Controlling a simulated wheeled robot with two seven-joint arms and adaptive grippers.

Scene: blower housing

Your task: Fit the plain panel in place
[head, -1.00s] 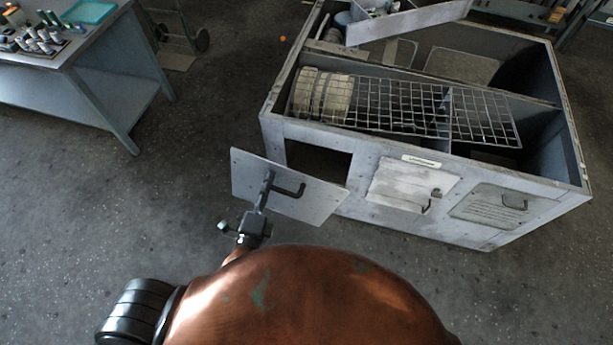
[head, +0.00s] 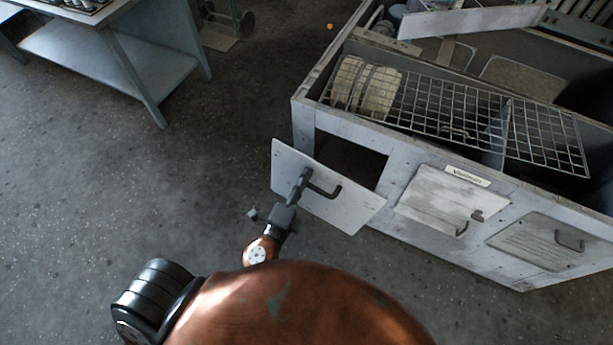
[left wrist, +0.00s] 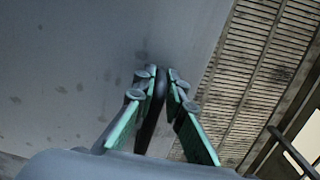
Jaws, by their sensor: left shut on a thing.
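The plain panel (head: 345,207) is a flat light-grey plate with a dark bar handle (head: 324,191). My left gripper (head: 301,185) is shut on that handle and holds the panel tilted in front of the housing (head: 302,122). In the left wrist view the green-sided fingers (left wrist: 158,95) close on the dark handle, with the panel's grey face (left wrist: 90,60) behind. The dark rectangular opening (head: 350,163) in the housing front is just behind the panel, which covers its lower part. I cannot tell whether panel and housing touch. My right gripper is out of view.
Two other panels sit on the housing front: a worn one (head: 437,207) in the middle and a louvred one (head: 540,243) at right. A bench (head: 120,60) stands far left. The floor between is clear.

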